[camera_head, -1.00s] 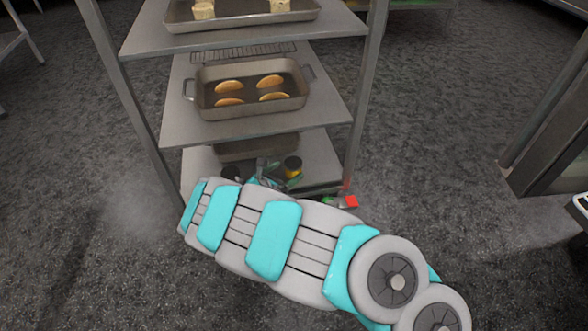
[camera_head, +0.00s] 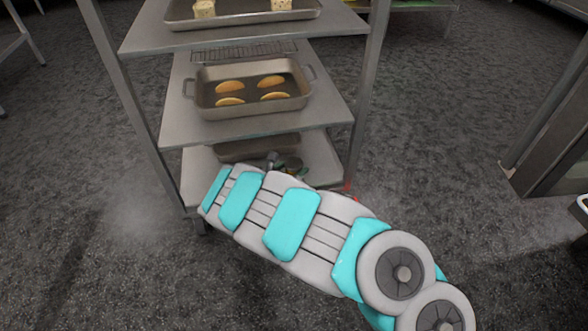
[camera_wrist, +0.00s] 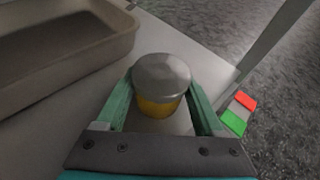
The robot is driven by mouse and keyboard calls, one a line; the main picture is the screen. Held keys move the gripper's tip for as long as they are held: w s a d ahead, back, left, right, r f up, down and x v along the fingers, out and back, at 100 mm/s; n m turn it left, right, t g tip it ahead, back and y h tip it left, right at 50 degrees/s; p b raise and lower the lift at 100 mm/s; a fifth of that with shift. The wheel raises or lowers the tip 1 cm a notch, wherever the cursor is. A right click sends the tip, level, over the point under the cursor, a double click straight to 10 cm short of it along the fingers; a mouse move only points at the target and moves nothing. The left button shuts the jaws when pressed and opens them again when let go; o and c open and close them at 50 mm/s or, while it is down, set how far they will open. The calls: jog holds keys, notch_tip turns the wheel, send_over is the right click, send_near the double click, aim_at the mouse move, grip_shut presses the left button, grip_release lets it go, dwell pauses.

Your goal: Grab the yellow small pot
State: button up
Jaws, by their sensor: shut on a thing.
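The yellow small pot (camera_wrist: 157,106) has a rounded grey lid and shows in the middle of the wrist view. It appears upright on the lower shelf; I cannot tell whether it is lifted. My gripper (camera_wrist: 163,88) has one green finger on each side of the pot and is shut on it. In the head view, my arm reaches down to the rack's lowest visible shelf (camera_head: 322,160) and hides most of the gripper and the pot.
A brown tray (camera_wrist: 65,45) stands left of the pot. The shelf above carries a pan (camera_head: 252,104) with several pastries. A rack post (camera_wrist: 268,50) and a red, white and green item (camera_wrist: 240,112) are to the right. Open floor lies around the rack.

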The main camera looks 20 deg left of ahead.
jog(key=c, duration=0.8)
jog(key=shift+r, duration=0.1)
